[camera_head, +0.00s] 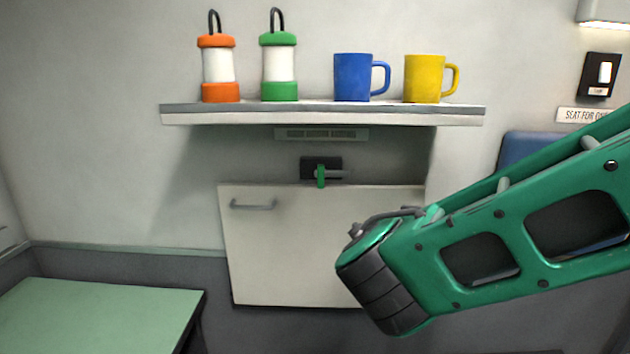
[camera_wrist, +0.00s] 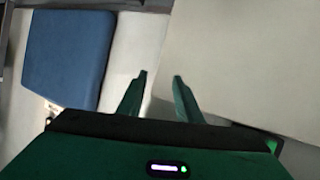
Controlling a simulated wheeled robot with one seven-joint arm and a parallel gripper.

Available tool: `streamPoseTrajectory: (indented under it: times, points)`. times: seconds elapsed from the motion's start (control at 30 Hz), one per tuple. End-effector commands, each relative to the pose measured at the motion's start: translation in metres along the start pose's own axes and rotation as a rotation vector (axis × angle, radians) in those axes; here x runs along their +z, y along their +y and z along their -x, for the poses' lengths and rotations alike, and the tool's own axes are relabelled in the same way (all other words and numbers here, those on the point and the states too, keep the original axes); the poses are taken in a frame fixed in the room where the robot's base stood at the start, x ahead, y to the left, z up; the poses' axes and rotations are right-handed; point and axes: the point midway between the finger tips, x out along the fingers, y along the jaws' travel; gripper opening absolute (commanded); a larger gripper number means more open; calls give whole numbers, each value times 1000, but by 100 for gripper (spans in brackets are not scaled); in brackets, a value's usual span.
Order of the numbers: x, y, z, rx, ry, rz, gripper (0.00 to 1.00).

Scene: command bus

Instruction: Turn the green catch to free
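The green catch (camera_head: 320,177) sits on a dark plate (camera_head: 308,164) on the wall, under the shelf. Its green part points down over the top edge of a pale upright panel (camera_head: 290,245), and a grey pin or bar runs out to its right. My gripper (camera_wrist: 160,76) shows in the wrist view with its two green fingers apart and nothing between them. In the head view my arm covers the panel's right side, and my fingers cannot be made out. I cannot make out the catch in the wrist view.
A shelf (camera_head: 320,117) above the catch carries an orange lantern (camera_head: 218,66), a green lantern (camera_head: 279,66), a blue mug (camera_head: 353,77) and a yellow mug (camera_head: 423,78). A green-topped table (camera_head: 95,315) stands at lower left. A blue seat back (camera_wrist: 68,55) is at left in the wrist view.

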Motion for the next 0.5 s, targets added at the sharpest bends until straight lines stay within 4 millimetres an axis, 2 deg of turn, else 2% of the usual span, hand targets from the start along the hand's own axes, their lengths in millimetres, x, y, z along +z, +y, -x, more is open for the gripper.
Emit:
streamPoseTrajectory:
  times: [0.03, 0.1, 0.23, 0.37, 0.5]
  points:
    - [8, 29, -13, 53, -62, -10, 32]
    - [25, 63, -25, 110, -158, -11, 32]
    - [57, 122, -35, 192, -336, -21, 32]
    - [90, 172, -31, 241, -513, -40, 32]
    - [124, 216, -14, 255, -697, -69, 32]
